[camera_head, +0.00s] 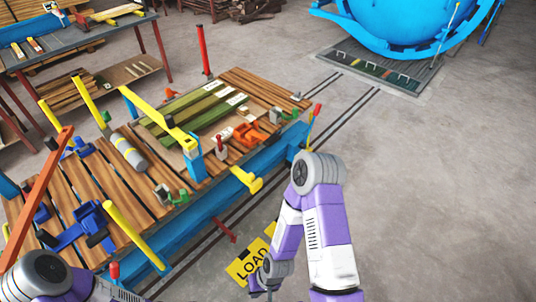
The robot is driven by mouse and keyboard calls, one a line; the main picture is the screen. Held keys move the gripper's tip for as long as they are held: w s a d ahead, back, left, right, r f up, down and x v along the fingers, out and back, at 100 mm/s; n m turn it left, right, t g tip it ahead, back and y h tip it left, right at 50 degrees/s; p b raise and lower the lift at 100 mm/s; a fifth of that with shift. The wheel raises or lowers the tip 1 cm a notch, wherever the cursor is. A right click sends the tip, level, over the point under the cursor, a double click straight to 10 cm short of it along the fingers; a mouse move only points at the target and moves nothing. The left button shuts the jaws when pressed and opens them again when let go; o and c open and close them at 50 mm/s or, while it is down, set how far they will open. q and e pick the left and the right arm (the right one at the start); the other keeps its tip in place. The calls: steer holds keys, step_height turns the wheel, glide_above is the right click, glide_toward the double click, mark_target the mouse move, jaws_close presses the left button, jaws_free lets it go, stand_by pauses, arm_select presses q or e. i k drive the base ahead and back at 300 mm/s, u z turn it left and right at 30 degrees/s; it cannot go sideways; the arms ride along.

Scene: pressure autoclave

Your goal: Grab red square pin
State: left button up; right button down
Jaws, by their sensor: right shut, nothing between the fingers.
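Several red parts show on the blue cart, and I cannot tell for certain which is the square pin. A tall red post (204,50) stands upright at the cart's far edge. A short red upright piece (220,143) sits near the grey block on the deck. A small red-topped piece (115,270) stands at the near edge. A red piece (225,229) sticks out low at the cart's side. My right gripper (263,291) is shut and empty at the bottom, low beside the cart, apart from these parts. My left arm enters at the bottom left; its gripper is out of view.
The wooden-decked cart (100,190) carries timber, yellow bars, blue clamps and a grey cylinder. A yellow LOAD sign (246,267) lies on the floor by my right gripper. A workbench (85,38) stands at the back left, the blue autoclave (410,20) at the back right. The right floor is clear.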

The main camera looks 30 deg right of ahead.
mark_target(219, 136)
steer(key=z, duration=0.75)
steer(key=i, duration=1)
steer(key=u, duration=0.45)
